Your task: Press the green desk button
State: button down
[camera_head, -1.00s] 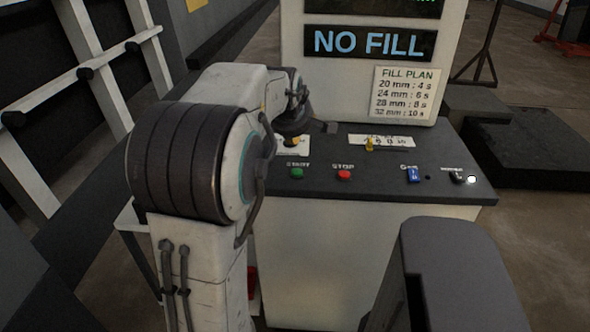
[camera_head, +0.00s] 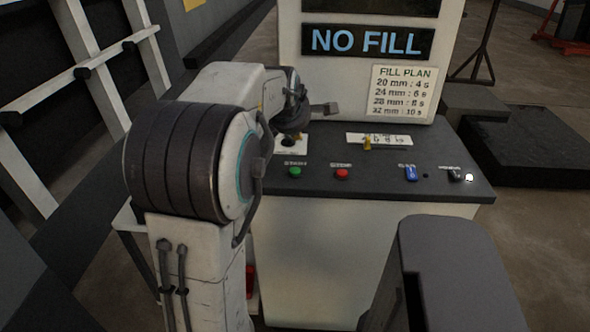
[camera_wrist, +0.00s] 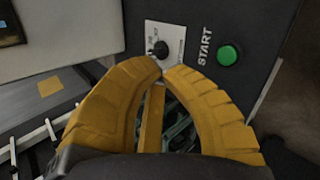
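The green button (camera_head: 295,172), labelled START, is on the left front of the dark desk panel. It also shows in the wrist view at the upper right, a green dome (camera_wrist: 228,55) beside the START label. My gripper (camera_wrist: 163,71) has two yellow fingers with the tips together and nothing seen between them. In the wrist view the tips are just below the black knob (camera_wrist: 158,49) on its white plate, left of and apart from the green button.
A red button (camera_head: 342,174) is right of the green one, with a blue switch (camera_head: 411,173) and a dark switch (camera_head: 454,174) farther right. A yellow pointer (camera_head: 367,143) sits on a white scale behind. A NO FILL display (camera_head: 367,41) stands at the back.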

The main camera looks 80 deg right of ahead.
jog(key=b, duration=0.4)
send_over(295, 168)
notch_tip(295, 168, down, 8)
jog(key=shift+d+r, duration=0.1)
jog(key=shift+r, duration=0.15)
jog(key=shift+f+b, duration=0.65)
jog(key=shift+b, duration=0.3)
jog(key=shift+f+b, duration=1)
jog(key=shift+b, duration=0.05)
dwell(1.6)
jog(key=shift+r, duration=0.2)
jog(key=shift+r+p, duration=0.8)
jog(key=shift+r, duration=0.1)
jog(key=shift+r+p, duration=1.9)
jog(key=shift+r, duration=0.5)
